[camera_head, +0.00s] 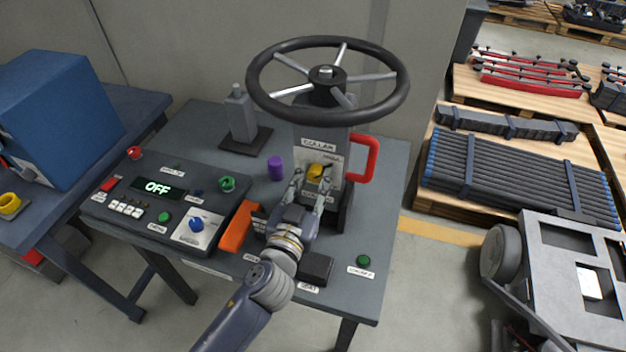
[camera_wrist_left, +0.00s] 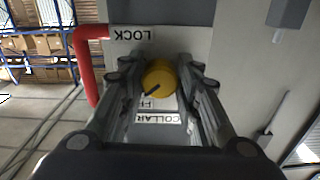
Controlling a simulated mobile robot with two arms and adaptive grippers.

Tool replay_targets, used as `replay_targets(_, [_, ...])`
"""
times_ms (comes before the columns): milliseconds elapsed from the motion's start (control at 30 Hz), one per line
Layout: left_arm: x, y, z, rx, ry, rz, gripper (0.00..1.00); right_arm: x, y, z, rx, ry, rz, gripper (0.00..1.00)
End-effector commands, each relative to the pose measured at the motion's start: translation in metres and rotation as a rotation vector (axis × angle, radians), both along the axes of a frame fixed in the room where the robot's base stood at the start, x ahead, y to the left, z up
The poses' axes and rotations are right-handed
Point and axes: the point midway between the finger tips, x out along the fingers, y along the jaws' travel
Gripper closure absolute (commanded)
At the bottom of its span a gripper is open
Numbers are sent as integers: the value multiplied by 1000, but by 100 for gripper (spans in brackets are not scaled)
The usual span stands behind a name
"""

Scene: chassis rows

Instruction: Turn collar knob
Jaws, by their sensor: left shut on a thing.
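The yellow collar knob (camera_head: 316,171) sits on the front plate of the grey column, below the black steering wheel (camera_head: 327,77). The left wrist view shows the knob (camera_wrist_left: 159,79) close up, with a dark pointer line across its face. My left gripper (camera_head: 313,187) has come in from the front and is shut on the knob, one finger on each side. The COLLAR label (camera_wrist_left: 158,118) and the LOCK label (camera_wrist_left: 132,34) show on the plate in the wrist view; another label beside the knob is partly hidden. My right gripper is not in view.
A red handle (camera_head: 368,160) sticks out right of the column. A control panel (camera_head: 150,222) with an OFF display, an orange lever (camera_head: 237,226) and a purple cylinder (camera_head: 276,168) stand to the left. A green button (camera_head: 363,260) is at front right.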

Motion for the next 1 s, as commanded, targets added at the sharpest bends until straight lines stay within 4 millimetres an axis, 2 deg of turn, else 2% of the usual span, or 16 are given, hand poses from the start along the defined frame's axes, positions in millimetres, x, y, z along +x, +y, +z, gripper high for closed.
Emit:
replay_targets(267, [0, 1, 0, 165, -53, 0, 93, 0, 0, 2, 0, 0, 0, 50])
replay_targets(1000, [1, 3, 3, 831, -270, -1, 93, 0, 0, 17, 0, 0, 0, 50])
